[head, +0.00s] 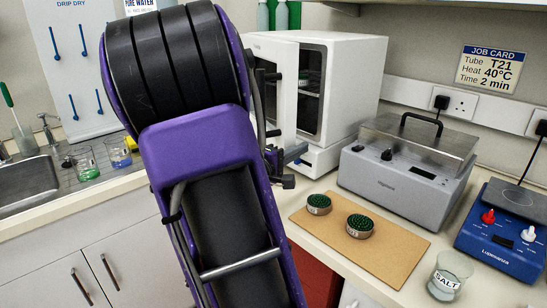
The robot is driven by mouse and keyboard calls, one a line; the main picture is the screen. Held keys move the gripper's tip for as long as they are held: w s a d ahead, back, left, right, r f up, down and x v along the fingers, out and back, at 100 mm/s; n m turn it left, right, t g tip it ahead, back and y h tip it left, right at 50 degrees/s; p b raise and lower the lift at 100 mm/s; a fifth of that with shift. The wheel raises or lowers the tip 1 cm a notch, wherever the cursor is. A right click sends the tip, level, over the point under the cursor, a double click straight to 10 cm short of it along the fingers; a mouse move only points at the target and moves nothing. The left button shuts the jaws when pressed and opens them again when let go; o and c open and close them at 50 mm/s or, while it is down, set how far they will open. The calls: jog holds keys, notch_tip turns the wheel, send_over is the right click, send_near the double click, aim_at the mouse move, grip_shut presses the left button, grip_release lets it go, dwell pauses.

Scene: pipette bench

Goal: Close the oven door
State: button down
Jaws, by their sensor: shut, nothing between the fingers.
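The oven is a white box cabinet (350,95) at the back of the bench, right of my arm. Its front shows a tall dark opening or window (312,90) with shelf contents faintly visible. A white panel (286,105), which looks like the oven door, stands at the left of this dark area; it seems to be open, but my arm hides much of it and I cannot tell how far. My gripper (291,155) is partly visible behind my arm, low in front of the oven. It is shut and empty. Whether it touches the door is unclear.
A grey lidded bath (405,180) stands right of the oven. A cork board (395,255) holds two round green-topped pots (360,226). A blue device (500,235) and a salt jar (449,275) are at right. Beakers (85,165) and a sink (25,185) are at left.

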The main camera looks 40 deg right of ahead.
jog(key=d, duration=0.6)
jog(key=shift+s, duration=0.4)
jog(key=shift+w+a, duration=0.1)
jog(key=shift+a, duration=0.1)
dwell(0.6)
